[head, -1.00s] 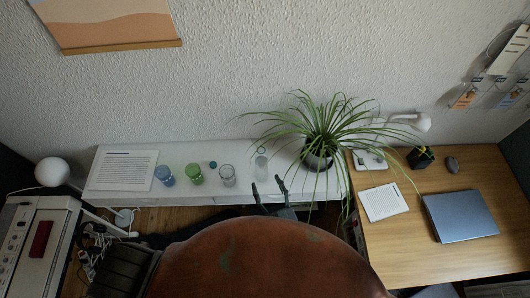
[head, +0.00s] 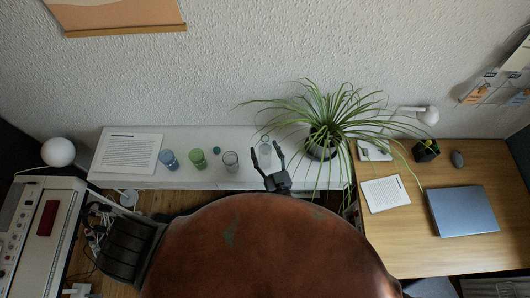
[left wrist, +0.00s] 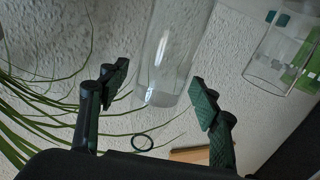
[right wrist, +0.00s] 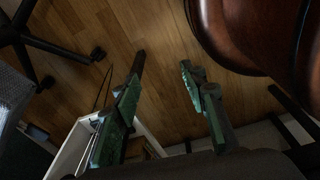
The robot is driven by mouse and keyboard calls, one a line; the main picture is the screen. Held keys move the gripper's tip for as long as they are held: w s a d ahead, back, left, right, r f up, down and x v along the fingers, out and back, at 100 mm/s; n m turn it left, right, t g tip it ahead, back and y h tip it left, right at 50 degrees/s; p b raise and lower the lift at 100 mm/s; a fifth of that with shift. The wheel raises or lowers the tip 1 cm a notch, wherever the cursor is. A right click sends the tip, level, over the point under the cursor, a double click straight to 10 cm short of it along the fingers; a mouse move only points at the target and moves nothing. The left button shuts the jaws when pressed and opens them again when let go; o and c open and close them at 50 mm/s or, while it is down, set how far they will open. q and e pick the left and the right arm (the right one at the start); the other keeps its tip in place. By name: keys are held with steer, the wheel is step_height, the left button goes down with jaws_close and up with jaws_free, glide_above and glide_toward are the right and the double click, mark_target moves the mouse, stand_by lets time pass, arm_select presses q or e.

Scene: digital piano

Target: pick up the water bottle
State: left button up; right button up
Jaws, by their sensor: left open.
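The clear water bottle (head: 265,152) stands on the white shelf, left of the plant. In the left wrist view the bottle (left wrist: 172,50) appears upside down, with a dark ring (left wrist: 142,142) at its top end. My left gripper (head: 266,149) is open at the bottle in the head view. In the left wrist view its fingers (left wrist: 161,86) are spread to either side of the bottle's image; I cannot tell whether they touch it. My right gripper (right wrist: 163,65) is open and empty above the wooden floor, and I cannot make it out in the head view.
A clear glass (head: 230,160), a green glass (head: 198,158) and a blue glass (head: 169,159) stand left of the bottle. The potted plant (head: 325,135) spreads leaves close on the right. A large rounded brown surface (head: 265,250) fills the foreground.

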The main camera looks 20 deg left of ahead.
arm_select(q)
steer(key=c, duration=1.5)
jaws_close()
steer(key=shift+r, duration=0.15)
